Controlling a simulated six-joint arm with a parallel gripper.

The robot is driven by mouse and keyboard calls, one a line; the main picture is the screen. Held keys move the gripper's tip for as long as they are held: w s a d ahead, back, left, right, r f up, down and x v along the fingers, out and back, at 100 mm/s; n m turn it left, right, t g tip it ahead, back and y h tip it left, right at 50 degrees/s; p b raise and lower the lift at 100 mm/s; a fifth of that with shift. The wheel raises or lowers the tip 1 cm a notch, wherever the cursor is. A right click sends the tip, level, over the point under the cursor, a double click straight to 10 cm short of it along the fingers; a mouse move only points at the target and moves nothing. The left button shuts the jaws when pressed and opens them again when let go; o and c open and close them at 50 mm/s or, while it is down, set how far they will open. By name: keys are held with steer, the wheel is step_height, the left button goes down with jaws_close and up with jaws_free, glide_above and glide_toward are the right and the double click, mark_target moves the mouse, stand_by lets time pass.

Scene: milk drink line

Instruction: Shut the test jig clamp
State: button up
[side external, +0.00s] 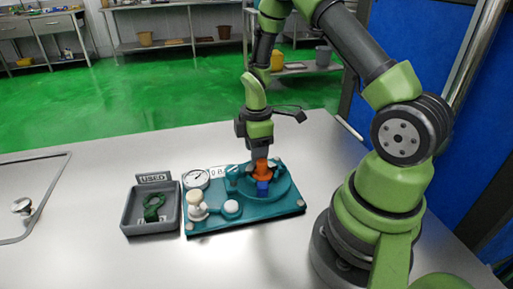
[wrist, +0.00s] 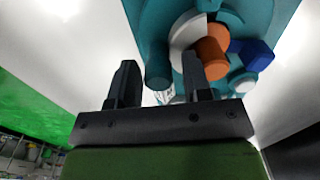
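The test jig is a teal plate (side external: 285,208) on the steel table, with a round teal body, an orange part (side external: 263,170) and a blue block (side external: 263,188). I cannot tell which part is the clamp's moving piece or whether the clamp is shut. My gripper (side external: 257,156) points down just above the orange part. In the wrist view my gripper (wrist: 160,70) has its fingers apart, with a teal post (wrist: 158,74) showing between them. The right finger overlaps the orange part (wrist: 212,52) and a white ring (wrist: 183,35); contact is unclear. The blue block (wrist: 252,54) lies further right.
A pressure gauge (side external: 196,179) and white knobs (side external: 231,206) stand on the jig's left side. A grey tray (side external: 128,224) left of it, by a USED sign (side external: 154,178), holds a green ring-shaped part (side external: 153,205). The table front is clear. A metal-framed panel (side external: 55,158) lies far left.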

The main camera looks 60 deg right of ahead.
steer(key=shift+o, duration=0.3)
steer(key=shift+d, duration=0.1)
